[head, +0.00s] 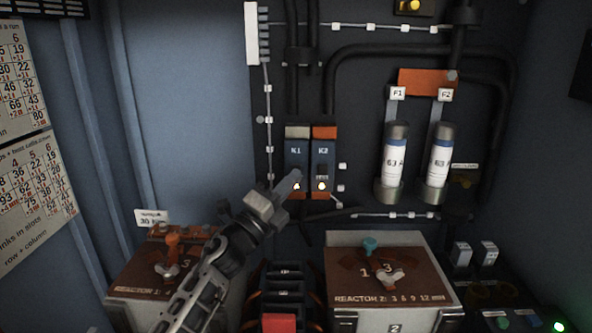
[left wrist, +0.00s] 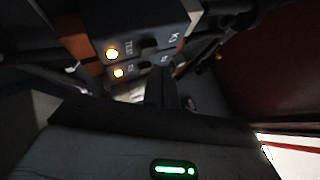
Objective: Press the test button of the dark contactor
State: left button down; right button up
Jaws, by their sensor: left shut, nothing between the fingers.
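Two dark blue-grey contactors hang side by side on the back panel, K1 (head: 296,158) and K2 (head: 323,155). The left wrist view shows K1 (left wrist: 150,22) nearer and K2 (left wrist: 145,67) behind it. In the head view K2's round light (head: 322,186) is lit; K1's light (head: 296,187) shows only as a small pale spot beside my fingertip. My left gripper (head: 290,183) is shut and empty, its tip over K1's lower front. Contact cannot be told. My right gripper is out of view.
Two fuse cylinders (head: 397,160) (head: 440,160) stand right of the contactors. Below are the Reactor 1 box (head: 165,285) and the Reactor 2 box (head: 385,280), with knobs on top.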

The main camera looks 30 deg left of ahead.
pick_arm(q)
jog(key=s, duration=0.1)
jog(key=s+d, duration=0.1)
jog(key=s, duration=0.1)
jog(key=s+d+p, duration=0.1)
jog(key=shift+s, duration=0.15)
dwell(0.9)
